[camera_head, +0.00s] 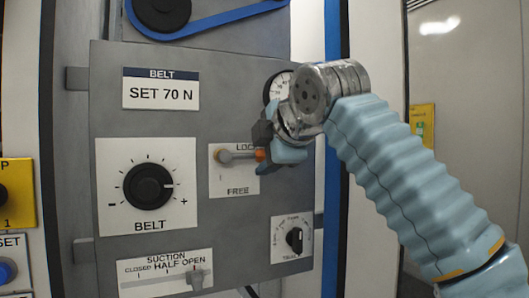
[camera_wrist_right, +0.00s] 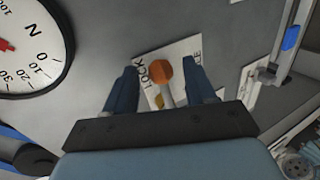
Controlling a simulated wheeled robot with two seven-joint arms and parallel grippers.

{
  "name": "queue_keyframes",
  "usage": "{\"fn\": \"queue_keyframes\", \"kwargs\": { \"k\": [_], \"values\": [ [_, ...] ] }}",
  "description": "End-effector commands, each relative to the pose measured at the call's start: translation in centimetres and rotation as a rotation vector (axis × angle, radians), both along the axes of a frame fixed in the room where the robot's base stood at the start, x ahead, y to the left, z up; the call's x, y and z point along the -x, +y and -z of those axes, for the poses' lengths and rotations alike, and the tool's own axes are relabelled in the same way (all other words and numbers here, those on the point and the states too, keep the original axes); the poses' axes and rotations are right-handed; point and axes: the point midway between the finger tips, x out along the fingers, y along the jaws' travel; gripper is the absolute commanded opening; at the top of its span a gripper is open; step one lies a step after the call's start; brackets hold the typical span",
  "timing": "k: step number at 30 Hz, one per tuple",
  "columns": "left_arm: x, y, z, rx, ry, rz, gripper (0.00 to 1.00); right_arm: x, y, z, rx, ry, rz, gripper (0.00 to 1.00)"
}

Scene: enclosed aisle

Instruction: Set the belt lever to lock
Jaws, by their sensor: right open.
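The belt lever (camera_head: 240,155) is on a white plate (camera_head: 217,180) marked LOCK above and FREE below. It lies about level, its orange tip (camera_head: 260,155) to the right, between the two words. In the right wrist view the orange tip (camera_wrist_right: 162,72) shows between my fingers, LOCK on the left and FREE on the right. My right gripper (camera_head: 264,150) is open around the tip, one finger on each side; gaps show beside the tip. It also shows in the wrist view (camera_wrist_right: 160,80). The gripper partly hides the plate's right side. My left gripper is out of view.
A round gauge (camera_head: 279,86) sits above the lever, partly hidden by my wrist. The BELT knob (camera_head: 148,187) is at left, the SUCTION slider (camera_head: 197,279) below, and a small black dial (camera_head: 294,238) at lower right. A blue belt (camera_head: 210,22) runs above the panel.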

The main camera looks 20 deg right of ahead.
Motion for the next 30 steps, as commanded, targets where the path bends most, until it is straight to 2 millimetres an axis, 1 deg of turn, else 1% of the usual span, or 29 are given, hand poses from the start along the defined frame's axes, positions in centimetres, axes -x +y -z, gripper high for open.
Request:
{"fn": "queue_keyframes", "kwargs": {
  "k": [4, 7, 11, 15, 18, 21, 25, 30],
  "values": [
    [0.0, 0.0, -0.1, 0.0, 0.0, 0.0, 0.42, 0.4, 0.0, -0.2, -0.001, -0.001, -0.002, 0.55],
    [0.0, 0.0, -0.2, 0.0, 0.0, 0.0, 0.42, 1.6, 0.0, -0.8, 0.0, -0.002, -0.003, 0.55],
    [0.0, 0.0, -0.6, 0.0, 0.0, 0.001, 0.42, 4.2, -0.1, -2.0, -0.002, -0.004, -0.004, 0.55],
    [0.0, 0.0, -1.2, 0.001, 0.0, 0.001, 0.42, 7.5, -0.2, -3.4, -0.001, -0.003, -0.004, 0.55],
    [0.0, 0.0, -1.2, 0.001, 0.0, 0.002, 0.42, 9.5, -0.2, -4.1, -0.002, -0.003, -0.004, 0.55],
    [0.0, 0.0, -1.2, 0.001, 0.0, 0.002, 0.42, 11.1, -0.2, -4.7, -0.001, -0.002, -0.003, 0.55],
    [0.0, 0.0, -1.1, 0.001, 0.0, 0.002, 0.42, 12.3, -0.3, -5.2, 0.001, -0.001, -0.001, 0.55],
    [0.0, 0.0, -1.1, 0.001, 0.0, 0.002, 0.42, 12.7, -0.4, -5.3, 0.0, 0.0, 0.0, 0.55]
  ]
}}
